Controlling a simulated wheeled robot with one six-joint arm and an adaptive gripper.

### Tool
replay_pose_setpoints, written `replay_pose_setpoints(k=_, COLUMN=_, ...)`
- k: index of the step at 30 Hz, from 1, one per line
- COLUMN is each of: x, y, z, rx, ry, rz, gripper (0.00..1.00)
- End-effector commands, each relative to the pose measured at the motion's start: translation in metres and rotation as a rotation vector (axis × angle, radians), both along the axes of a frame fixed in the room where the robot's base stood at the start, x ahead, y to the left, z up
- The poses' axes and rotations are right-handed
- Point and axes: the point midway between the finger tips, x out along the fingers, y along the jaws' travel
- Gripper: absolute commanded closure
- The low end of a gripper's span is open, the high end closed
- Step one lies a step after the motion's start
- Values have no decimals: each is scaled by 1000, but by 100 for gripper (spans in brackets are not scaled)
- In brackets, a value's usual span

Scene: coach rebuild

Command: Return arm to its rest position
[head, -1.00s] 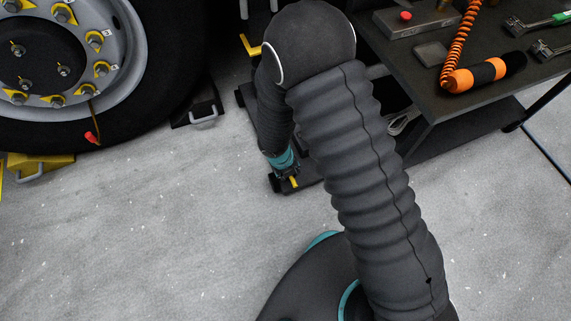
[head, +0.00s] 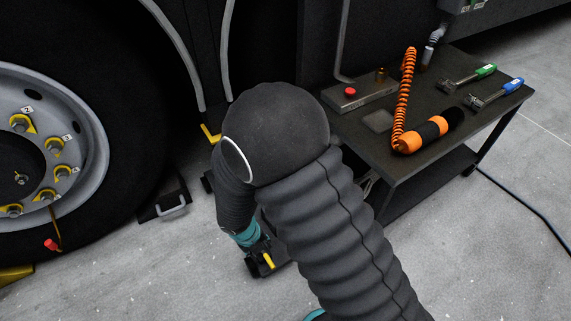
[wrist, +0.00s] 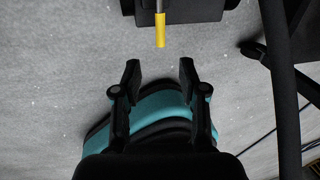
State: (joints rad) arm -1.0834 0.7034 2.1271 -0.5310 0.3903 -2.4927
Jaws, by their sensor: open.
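My gripper (wrist: 160,72) shows in the wrist view with its two dark fingers apart and only bare floor seen between them. A yellow-tipped handle (wrist: 160,30) lies beyond the fingertips, apart from them, and joins a dark block (wrist: 185,10) at the top edge. In the head view my arm bends over and hangs down, with a teal band near its wrist. There the fingers are hard to make out against a dark low device (head: 252,268) with the yellow grip (head: 268,261) on the floor.
A dark table (head: 440,120) at right bears an orange-and-black cylinder (head: 428,133) with an orange coil (head: 404,90), a box with a red button (head: 350,92), and tools with green and blue handles. A large wheel (head: 60,150) stands left beside a chock (head: 165,205). Grey floor is open in front.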

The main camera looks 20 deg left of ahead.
Motion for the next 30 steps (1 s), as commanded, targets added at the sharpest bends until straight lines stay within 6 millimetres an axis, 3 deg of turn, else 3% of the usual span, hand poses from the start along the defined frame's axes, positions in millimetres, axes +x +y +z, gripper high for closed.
replay_pose_setpoints(k=5, x=2, y=-1, z=2, rx=4, ry=-3, rz=-12, gripper=58)
replay_pose_setpoints(k=8, x=12, y=-5, z=16, rx=24, ry=-16, rz=-94, gripper=58)
replay_pose_setpoints(k=14, x=55, y=-37, z=84, rx=126, ry=-81, rz=-523, gripper=58)
replay_pose_setpoints(k=21, x=96, y=-102, z=174, rx=280, ry=-156, rz=-1162, gripper=58)
replay_pose_setpoints(k=30, x=110, y=-195, z=270, rx=488, ry=-214, rz=-1945, gripper=58)
